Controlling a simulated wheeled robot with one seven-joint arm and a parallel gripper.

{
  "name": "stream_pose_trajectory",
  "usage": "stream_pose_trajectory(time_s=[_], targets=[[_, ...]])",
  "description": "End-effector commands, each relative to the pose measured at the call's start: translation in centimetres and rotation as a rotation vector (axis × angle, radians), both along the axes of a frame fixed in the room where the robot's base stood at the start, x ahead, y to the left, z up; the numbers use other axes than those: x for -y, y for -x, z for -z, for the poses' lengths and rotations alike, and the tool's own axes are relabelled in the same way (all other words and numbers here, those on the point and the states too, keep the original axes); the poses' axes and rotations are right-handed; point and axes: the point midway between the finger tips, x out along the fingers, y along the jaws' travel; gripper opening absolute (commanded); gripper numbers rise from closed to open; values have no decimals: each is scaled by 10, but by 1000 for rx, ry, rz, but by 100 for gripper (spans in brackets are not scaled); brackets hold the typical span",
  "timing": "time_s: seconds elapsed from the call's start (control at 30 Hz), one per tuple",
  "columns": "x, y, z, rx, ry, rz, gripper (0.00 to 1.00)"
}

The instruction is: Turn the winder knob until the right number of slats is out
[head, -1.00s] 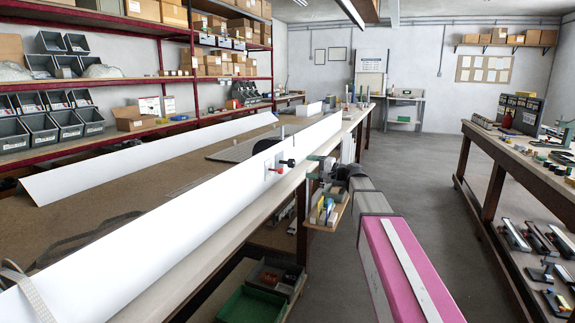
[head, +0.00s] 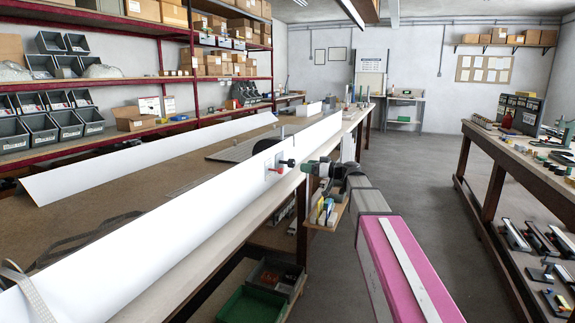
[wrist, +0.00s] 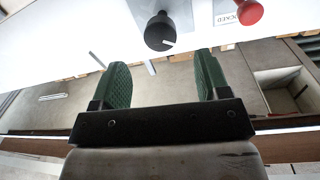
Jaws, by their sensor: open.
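The black winder knob (wrist: 159,31) has a white pointer line and sits on a plate on the long white panel; in the head view the black knob (head: 291,162) shows on the panel's right side. A red knob (wrist: 249,11) is beside it, with a label partly reading "CKED". My gripper (wrist: 162,72) has green pads, is open and empty, and faces the black knob with a gap between. In the head view my gripper (head: 307,167) is just right of the knobs. A grey flat sheet (head: 238,150) lies behind the panel; I cannot make out separate slats.
The long white panel (head: 150,235) stands along the bench edge, with another white profile (head: 130,170) behind it. A second bench (head: 510,155) stands right; the floor between is clear.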

Motion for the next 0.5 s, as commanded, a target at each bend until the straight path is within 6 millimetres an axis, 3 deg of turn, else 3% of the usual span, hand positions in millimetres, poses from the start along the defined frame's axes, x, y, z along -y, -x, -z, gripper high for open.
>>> stream_pose_trajectory(time_s=[0.5], targets=[[-77, -34, 0, -3, -1, -1, 69]])
